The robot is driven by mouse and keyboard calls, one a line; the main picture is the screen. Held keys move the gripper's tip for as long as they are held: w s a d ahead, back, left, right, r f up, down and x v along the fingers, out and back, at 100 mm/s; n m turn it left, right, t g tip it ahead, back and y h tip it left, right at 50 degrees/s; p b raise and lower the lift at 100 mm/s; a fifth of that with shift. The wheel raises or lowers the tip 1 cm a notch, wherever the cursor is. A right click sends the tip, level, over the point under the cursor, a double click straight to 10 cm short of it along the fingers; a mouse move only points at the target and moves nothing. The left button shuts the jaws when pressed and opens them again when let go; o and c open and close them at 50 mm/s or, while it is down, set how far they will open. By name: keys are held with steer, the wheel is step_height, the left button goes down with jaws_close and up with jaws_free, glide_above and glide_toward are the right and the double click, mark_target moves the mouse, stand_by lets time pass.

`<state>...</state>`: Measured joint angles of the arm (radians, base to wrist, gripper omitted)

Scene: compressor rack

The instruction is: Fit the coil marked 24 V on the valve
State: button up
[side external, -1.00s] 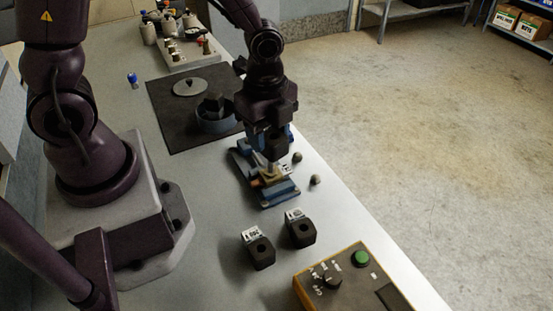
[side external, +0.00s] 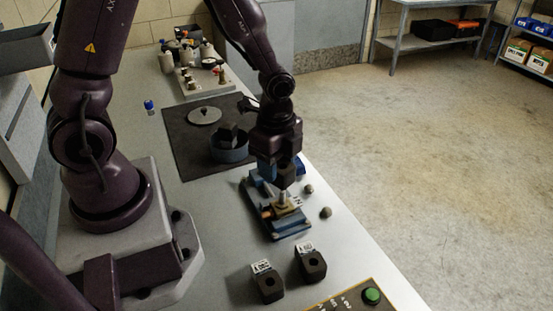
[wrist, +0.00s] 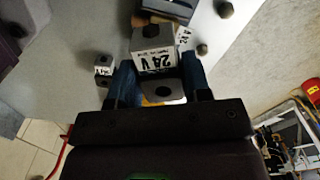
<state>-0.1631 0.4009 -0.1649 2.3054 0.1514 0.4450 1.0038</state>
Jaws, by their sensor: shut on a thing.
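My gripper (wrist: 160,85) is shut on the coil marked 24 V (wrist: 155,62), a dark block with a white label and a hole in its end. In the side view this coil (side external: 286,173) is held just above the valve (side external: 283,199), with the pale stem visible below it. The coil appears apart from the valve body. Two other labelled dark coils (side external: 267,287) (side external: 312,265) stand on the bench.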

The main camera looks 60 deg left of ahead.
steer(key=shift+f, duration=0.35)
stand_by(0.3)
steer(key=shift+f, duration=0.3)
steer(key=shift+f, duration=0.1)
steer(key=shift+f, duration=1.95)
steer(key=shift+f, duration=0.35)
steer(key=o, duration=1.5)
